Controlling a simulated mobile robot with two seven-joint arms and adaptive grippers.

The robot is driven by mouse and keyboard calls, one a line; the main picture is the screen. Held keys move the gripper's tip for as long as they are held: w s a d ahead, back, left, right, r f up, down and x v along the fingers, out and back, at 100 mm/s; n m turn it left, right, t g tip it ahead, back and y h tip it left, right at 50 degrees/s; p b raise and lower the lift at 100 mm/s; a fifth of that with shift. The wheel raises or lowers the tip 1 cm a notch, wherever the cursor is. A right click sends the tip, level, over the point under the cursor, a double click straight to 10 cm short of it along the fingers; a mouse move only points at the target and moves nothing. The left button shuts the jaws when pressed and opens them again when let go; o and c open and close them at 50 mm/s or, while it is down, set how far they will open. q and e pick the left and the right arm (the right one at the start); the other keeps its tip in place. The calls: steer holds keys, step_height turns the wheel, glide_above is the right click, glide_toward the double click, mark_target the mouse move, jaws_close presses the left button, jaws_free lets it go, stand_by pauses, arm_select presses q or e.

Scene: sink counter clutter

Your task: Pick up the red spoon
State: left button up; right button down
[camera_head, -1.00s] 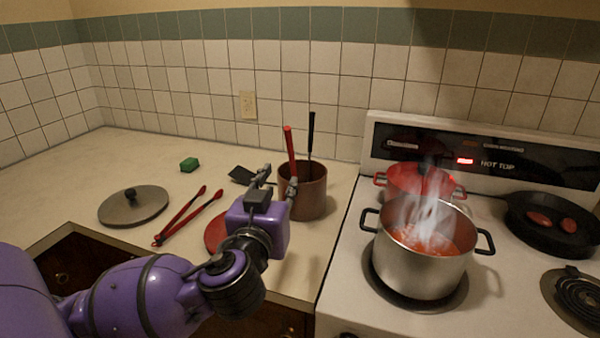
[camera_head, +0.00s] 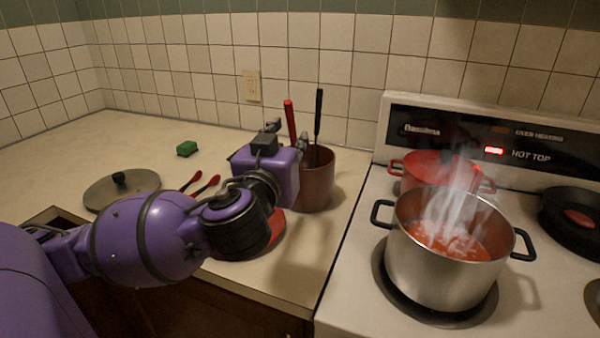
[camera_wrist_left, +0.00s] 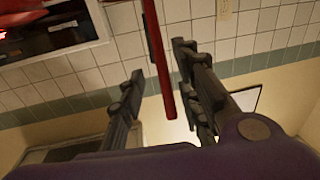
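The red spoon (camera_head: 289,118) stands in a brown crock (camera_head: 318,185), only its red handle showing above the rim; its bowl is hidden inside. My left gripper (camera_head: 288,131) is at the crock's upper left, its fingers around the height of the handle. In the left wrist view the red handle (camera_wrist_left: 158,60) shows in the gap between the fingers of my left gripper (camera_wrist_left: 157,95), which are spread apart. I see no clear grip on it. My right gripper is in neither view.
A black-handled utensil (camera_head: 318,112) stands in the same crock, close right of the spoon. A steaming steel pot (camera_head: 430,270) and a red pot (camera_head: 405,172) are on the stove. A grey lid (camera_head: 105,190), tongs (camera_head: 207,185) and green sponge (camera_head: 187,148) lie left.

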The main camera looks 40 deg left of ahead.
mark_target(292, 133)
arm_select(q)
steer(key=shift+w+a+b, duration=0.35)
steer(key=shift+w+b, duration=0.25)
steer(key=shift+b, duration=0.15)
steer(key=shift+r+x, duration=0.2)
steer(key=shift+x, duration=0.95)
steer(key=shift+w, duration=0.25)
jaws_close()
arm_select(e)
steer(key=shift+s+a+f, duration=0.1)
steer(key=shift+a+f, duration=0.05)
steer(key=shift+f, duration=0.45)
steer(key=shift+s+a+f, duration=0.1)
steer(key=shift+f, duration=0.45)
